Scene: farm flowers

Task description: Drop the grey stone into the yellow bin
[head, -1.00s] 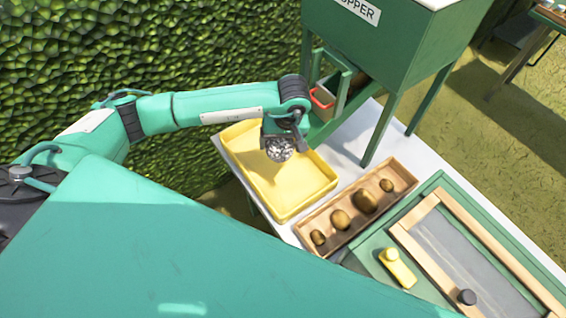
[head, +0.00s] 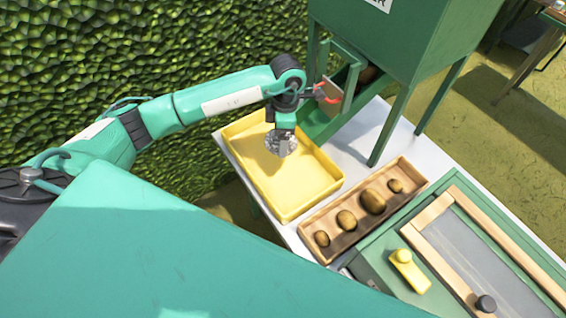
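The grey stone (head: 281,144) is speckled and hangs over the yellow bin (head: 292,207) in the head view. My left gripper (head: 284,138) points down with its fingers around the stone, above the bin's back right part. The bin is a shallow open tray, and its visible floor is bare. How far the stone is above the bin floor is hard to tell. My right gripper is not in view.
A wooden tray (head: 318,260) with several brown potatoes stands right of the bin. A green hopper (head: 420,50) with a chute stands behind on the white table (head: 400,140).

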